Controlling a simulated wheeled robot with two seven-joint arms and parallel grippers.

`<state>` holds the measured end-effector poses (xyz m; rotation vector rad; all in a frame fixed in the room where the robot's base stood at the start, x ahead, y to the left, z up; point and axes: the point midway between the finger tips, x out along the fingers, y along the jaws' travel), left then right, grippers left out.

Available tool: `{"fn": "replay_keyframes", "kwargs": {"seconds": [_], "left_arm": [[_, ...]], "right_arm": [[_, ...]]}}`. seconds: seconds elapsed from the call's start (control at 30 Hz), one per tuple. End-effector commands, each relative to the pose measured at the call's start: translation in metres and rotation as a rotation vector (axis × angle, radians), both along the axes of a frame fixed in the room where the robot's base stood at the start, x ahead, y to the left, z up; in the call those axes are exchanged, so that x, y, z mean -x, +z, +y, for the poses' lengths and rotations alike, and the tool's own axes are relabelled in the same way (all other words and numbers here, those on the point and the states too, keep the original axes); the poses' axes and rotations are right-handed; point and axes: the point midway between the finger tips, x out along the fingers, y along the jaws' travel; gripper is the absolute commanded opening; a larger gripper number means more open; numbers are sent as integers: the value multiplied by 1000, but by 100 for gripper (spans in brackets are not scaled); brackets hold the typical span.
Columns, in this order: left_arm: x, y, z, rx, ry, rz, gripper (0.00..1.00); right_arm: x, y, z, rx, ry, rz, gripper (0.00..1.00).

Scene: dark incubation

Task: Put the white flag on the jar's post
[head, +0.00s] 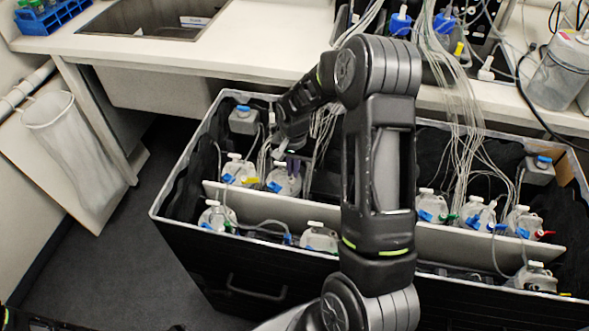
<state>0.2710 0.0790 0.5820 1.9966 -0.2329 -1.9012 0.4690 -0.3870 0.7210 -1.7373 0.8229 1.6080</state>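Several clear jars with white caps and blue clips stand in a black box (172,188). My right arm rises from the bottom, bends at the top and reaches down left into the box. My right gripper (287,158) is just above a jar (284,181) in the left back compartment. Its fingers are small and dark there, and I cannot tell whether they are open or shut. A small pale patch shows by the fingers, but I cannot make out the white flag or the jar's post. My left gripper is not in view; only a dark bit of that arm shows at the lower left.
A white divider (262,207) runs along the box. Thin tubes (462,125) hang from the bench into it. More jars (432,207) stand at right.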

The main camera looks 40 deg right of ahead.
Motion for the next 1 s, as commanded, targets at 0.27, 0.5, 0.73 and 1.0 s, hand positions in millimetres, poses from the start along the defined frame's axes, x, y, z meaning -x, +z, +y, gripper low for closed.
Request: {"fn": "replay_keyframes", "kwargs": {"seconds": [0.27,0.5,0.73,1.0], "left_arm": [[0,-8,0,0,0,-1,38],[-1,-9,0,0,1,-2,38],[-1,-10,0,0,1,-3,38],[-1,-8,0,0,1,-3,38]], "right_arm": [[21,-35,7,-20,-6,54,20],[20,-19,7,-15,-7,42,29],[19,26,10,-6,-5,16,29],[20,78,9,8,-5,-10,29]]}}
